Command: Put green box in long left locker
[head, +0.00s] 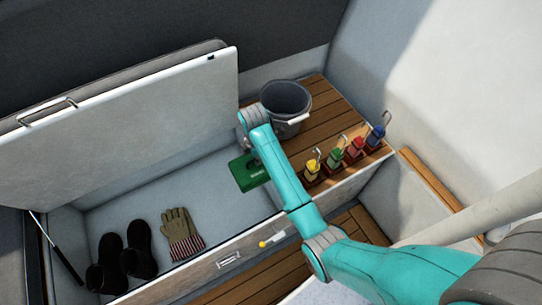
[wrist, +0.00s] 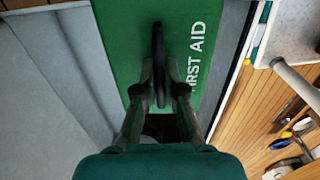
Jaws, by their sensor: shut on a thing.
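The green box (head: 246,172) hangs in or just over the right part of the open locker (head: 206,211) in the head view. In the wrist view the green box (wrist: 205,70) fills the top middle, with white "FIRST AID" letters on its top and a dark handle (wrist: 158,55). My gripper (wrist: 159,92) is shut on that handle. In the head view the arm partly covers my gripper and the box's right side. I cannot tell whether the box touches the locker floor.
Dark boots (head: 137,250) and striped-cuff gloves (head: 181,233) lie in the locker's left part. The raised white lid (head: 150,118) stands behind. A grey bucket (head: 287,104) and several coloured hooked items (head: 335,157) stand on the wooden seat at right. Locker floor between gloves and box is clear.

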